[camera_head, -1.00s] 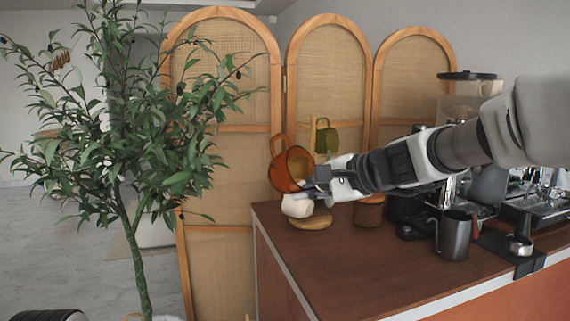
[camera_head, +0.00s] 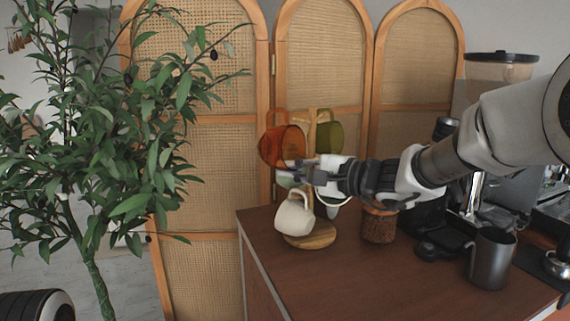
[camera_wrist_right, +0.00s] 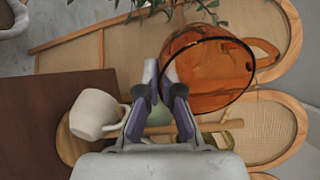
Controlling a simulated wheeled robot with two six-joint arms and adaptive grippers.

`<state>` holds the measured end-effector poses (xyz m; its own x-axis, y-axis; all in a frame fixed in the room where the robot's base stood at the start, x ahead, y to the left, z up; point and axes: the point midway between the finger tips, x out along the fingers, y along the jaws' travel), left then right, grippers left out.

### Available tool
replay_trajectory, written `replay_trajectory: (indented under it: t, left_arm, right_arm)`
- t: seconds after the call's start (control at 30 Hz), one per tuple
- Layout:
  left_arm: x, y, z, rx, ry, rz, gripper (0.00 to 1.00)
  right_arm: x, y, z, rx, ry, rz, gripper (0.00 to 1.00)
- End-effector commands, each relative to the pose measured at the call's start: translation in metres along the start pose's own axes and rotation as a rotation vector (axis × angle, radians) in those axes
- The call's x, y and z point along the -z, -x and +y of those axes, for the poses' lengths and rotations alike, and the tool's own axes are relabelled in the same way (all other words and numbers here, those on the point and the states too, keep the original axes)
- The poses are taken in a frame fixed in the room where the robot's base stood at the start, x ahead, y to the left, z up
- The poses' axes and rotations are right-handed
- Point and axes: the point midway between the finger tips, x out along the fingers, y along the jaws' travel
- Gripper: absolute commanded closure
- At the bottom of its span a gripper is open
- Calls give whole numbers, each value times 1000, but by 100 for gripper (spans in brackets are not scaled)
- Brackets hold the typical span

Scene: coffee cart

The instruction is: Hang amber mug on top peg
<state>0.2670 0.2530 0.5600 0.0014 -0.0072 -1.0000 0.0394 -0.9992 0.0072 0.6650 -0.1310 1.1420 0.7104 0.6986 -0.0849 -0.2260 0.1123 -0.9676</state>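The amber mug (camera_head: 272,146) is see-through orange and tilted, at the upper left of the wooden mug tree (camera_head: 312,128). In the right wrist view the mug (camera_wrist_right: 205,80) lies just beyond the fingers, handle at right. My right gripper (camera_head: 288,173) is at the mug's lower edge; in the wrist view its fingertips (camera_wrist_right: 159,70) are nearly together at the mug's wall and look closed on it. The tree's top shows between the amber mug and an olive-green mug (camera_head: 329,136). Whether the amber handle meets a peg cannot be told. My left gripper is not in view.
A white mug (camera_head: 293,217) hangs low on the tree, just below my gripper. A pale green mug is partly hidden behind my gripper. A brown container (camera_head: 378,227) and a dark metal pitcher (camera_head: 492,258) stand right. A leafy plant (camera_head: 120,140) is left; rattan panels (camera_head: 415,75) are behind.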

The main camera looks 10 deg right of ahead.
Motion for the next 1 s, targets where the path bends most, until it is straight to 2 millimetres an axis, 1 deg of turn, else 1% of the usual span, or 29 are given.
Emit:
replay_trajectory:
  t: [0.03,0.3,0.87,0.9,1.0]
  left_arm:
    - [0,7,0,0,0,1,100]
    - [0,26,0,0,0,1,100]
    - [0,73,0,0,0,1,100]
    - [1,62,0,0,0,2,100]
    - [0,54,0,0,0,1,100]
  right_arm:
    - [4,0,-4,0,-2,1,100]
    - [26,0,-7,1,-2,1,100]
    - [68,-1,-8,-1,0,2,100]
    - [73,-2,-1,1,1,2,100]
    - [82,-2,0,1,2,1,100]
